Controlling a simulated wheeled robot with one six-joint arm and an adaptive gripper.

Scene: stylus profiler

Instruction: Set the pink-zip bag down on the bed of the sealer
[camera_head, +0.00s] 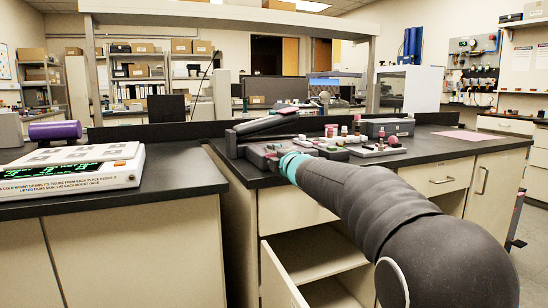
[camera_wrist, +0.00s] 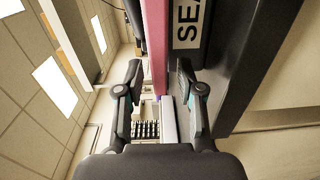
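The sealer (camera_head: 262,125) is a dark, long machine with a raised upper arm, on the black bench at the centre of the head view. In the wrist view its dark side (camera_wrist: 222,50) carries large letters starting "SEA". A pink strip (camera_wrist: 155,40) runs along it from the top edge down between my fingertips; I cannot tell whether it belongs to the sealer. My gripper (camera_wrist: 160,75) is open, its two dark fingers apart on either side of this strip, and no grip on it shows. I cannot make out the pink-zip bag in either view.
Small bottles and a tray (camera_head: 376,151) of items stand right of the sealer. A pink mat (camera_head: 467,135) lies at the right. An open cabinet shows below the bench.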

